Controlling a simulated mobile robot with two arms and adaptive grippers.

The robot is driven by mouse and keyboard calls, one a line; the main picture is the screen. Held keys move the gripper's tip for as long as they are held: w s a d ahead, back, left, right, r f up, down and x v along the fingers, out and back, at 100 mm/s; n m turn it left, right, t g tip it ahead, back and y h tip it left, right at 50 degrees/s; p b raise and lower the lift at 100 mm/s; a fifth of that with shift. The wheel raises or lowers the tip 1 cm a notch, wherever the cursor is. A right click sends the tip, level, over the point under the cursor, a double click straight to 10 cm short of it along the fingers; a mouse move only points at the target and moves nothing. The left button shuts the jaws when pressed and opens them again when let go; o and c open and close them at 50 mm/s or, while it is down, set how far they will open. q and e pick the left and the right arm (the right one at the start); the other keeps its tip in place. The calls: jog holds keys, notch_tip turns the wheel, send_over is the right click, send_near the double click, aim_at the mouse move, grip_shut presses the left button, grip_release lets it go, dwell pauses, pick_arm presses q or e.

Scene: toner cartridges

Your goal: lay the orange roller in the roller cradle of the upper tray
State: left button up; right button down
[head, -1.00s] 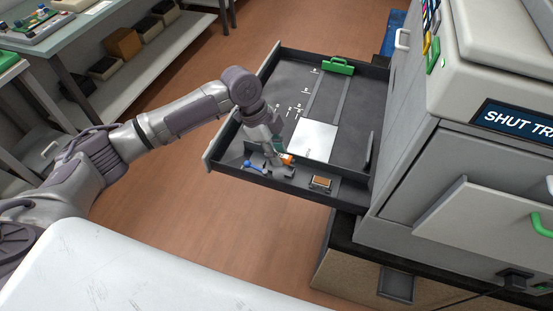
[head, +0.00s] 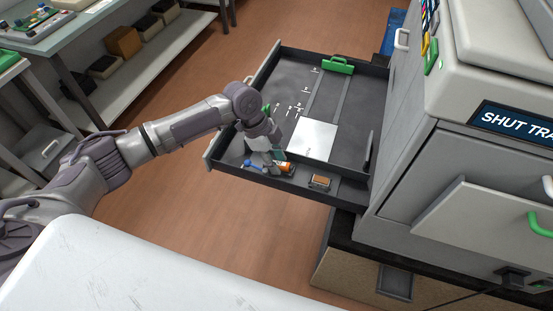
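The upper tray (head: 232,164) is pulled out of the grey machine. The orange roller (head: 286,167) shows as a small orange piece in the front compartment of the tray, partly hidden by my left gripper. My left gripper (head: 272,161) is low over that compartment, right beside the roller. Its fingers are small and partly hidden by the wrist, so I cannot tell if they are open, or touching or holding the roller. I cannot make out the roller cradle clearly. My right gripper is out of view.
A blue item (head: 253,164) lies left of the gripper. A small orange-brown block (head: 319,181) sits in the front compartment to the right. A white plate (head: 314,141) and a green handle (head: 337,65) are on the tray. The machine (head: 450,190) bounds the right side.

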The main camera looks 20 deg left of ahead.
pick_arm(q)
jog(key=v, duration=1.2)
jog(key=shift+b, duration=0.45)
jog(key=shift+w, duration=0.1)
